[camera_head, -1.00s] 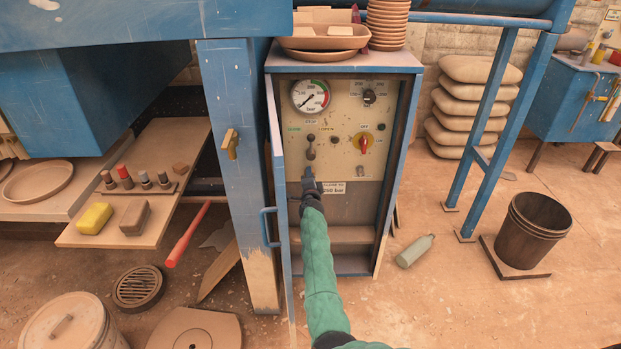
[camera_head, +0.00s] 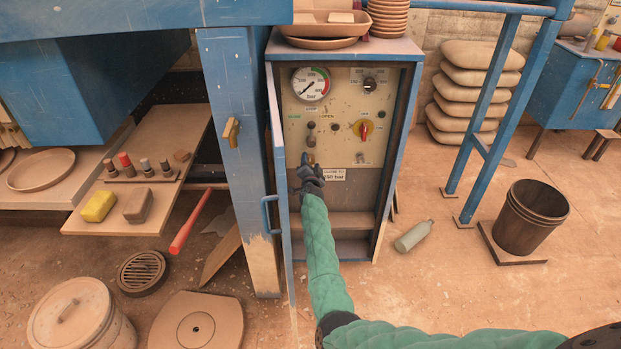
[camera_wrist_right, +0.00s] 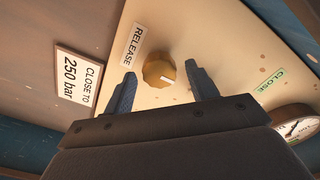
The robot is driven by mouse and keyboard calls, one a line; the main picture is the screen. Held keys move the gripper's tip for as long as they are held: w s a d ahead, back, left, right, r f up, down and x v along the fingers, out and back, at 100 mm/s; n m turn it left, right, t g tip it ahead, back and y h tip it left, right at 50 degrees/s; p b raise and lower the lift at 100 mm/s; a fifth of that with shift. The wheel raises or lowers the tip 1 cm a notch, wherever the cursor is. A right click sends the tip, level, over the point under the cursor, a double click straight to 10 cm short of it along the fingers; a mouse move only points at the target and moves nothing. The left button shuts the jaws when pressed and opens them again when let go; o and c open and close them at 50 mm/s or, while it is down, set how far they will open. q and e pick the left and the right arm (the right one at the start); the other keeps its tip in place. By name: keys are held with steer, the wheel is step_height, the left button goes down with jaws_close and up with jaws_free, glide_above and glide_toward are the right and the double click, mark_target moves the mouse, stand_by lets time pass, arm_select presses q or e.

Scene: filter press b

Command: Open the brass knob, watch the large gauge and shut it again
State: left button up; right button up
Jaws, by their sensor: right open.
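The brass knob (camera_wrist_right: 158,70) is a round knob with a pale mark, next to a RELEASE label, in the right wrist view. My right gripper (camera_wrist_right: 161,78) is open, with one finger on each side of the knob; I cannot tell whether they touch it. In the head view my right gripper (camera_head: 308,162) is at the lower left of the cream panel and largely hides the knob. The large gauge (camera_head: 311,84) is at the panel's top left, its needle pointing to the lower left. Part of it shows in the right wrist view (camera_wrist_right: 297,129).
A dark lever (camera_head: 311,132) sits above my gripper. A "close to 250 bar" plate (camera_head: 333,175) is just below. The open blue cabinet door (camera_head: 277,170) stands close on the left of my arm.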

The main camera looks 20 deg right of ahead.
steer(key=n+p, duration=0.1)
steer(key=n, duration=0.5)
steer(key=shift+r, duration=0.1)
steer(key=n+p, duration=0.1)
steer(key=n, duration=0.4)
steer(key=shift+a+n, duration=0.15)
steer(key=shift+n, duration=0.15)
steer(key=shift+p, duration=0.35)
steer(key=s+a+f+m+p, duration=0.1)
steer(key=s+m+p, duration=0.4)
steer(key=m, duration=0.6)
steer(key=shift+s+a+f+m+p, duration=0.35)
steer(key=shift+s+a, duration=0.2)
steer(key=shift+s, duration=0.8)
